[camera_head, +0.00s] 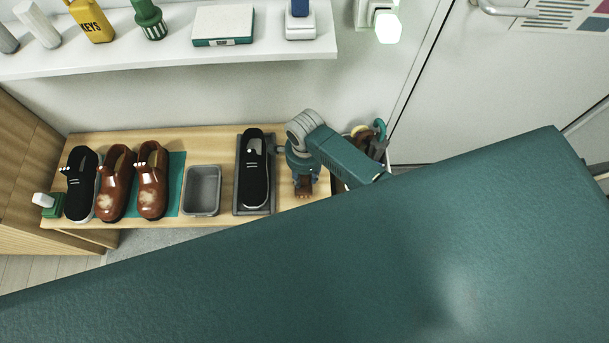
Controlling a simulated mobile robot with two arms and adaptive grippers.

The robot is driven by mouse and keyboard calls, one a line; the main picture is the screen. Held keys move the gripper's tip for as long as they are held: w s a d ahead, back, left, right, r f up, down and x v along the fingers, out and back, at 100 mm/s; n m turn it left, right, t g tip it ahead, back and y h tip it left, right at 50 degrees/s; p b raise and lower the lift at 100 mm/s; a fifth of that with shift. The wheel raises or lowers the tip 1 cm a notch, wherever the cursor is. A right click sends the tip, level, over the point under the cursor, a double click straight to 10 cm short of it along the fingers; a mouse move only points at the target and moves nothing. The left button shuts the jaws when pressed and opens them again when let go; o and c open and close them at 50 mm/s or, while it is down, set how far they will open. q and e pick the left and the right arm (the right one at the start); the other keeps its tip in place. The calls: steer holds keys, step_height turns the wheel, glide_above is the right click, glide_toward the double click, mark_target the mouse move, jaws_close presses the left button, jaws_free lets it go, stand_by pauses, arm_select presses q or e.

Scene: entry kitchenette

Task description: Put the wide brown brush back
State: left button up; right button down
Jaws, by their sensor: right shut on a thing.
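My right gripper (302,168) points down over the right end of the wooden bench and is shut on the wide brown brush (304,187). Only a small brown part of the brush shows below the gripper; the wrist hides the rest. I cannot tell whether the brush touches the bench top. My left gripper is not in view.
On the bench (222,160) stand a black shoe on a grey tray (240,205), an empty grey bin (203,190), two brown shoes on a teal mat (175,185) and another black shoe (81,185). A shelf (270,52) hangs above. My teal body hides the foreground.

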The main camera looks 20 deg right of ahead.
steer(key=shift+r, duration=0.1)
steer(key=shift+f, duration=0.2)
steer(key=c, duration=1.3)
jaws_free()
steer(key=shift+o, duration=0.2)
steer(key=shift+r, duration=0.15)
step_height(320, 180, up, 12)
steer(key=p, duration=0.2)
steer(key=shift+s, duration=0.1)
